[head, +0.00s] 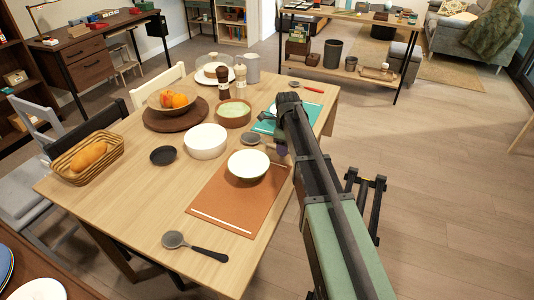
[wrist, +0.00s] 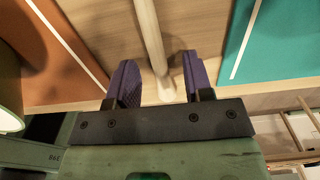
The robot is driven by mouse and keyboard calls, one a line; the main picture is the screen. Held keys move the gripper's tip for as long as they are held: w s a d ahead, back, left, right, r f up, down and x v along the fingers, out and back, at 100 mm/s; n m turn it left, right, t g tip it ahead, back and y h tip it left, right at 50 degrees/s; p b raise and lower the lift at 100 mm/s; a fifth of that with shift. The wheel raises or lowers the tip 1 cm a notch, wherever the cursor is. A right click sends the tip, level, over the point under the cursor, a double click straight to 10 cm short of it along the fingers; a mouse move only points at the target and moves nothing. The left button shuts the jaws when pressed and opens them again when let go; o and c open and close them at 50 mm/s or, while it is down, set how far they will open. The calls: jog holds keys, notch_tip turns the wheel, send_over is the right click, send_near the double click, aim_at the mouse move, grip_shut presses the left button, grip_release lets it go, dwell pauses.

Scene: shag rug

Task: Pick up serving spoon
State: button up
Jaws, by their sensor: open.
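A spoon with a grey bowl (head: 252,139) lies on the table between the orange and teal placemats. Its handle runs right, behind my arm. In the wrist view a pale, rod-like handle (wrist: 150,35) reaches in between my two purple fingers, with a gap on each side. It appears to be this spoon's handle; its bowl is out of that view. My gripper (wrist: 160,62) is open and empty, over the table's right edge; it also shows in the head view (head: 282,149), partly hidden by my arm. Another spoon, grey with a dark handle (head: 195,246), lies at the near edge.
A cream bowl (head: 249,164) stands on the orange placemat (head: 215,205), near my gripper. A teal placemat (wrist: 285,45) lies on the other side. A white bowl (head: 206,141), a green-filled bowl (head: 233,113) and a bread basket (head: 90,158) stand farther left. A red-handled utensil (head: 308,88) lies beyond.

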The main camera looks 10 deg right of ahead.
grip_shut()
jog(key=shift+p, duration=0.35)
notch_tip(320, 180, up, 20)
jog(key=p, duration=2)
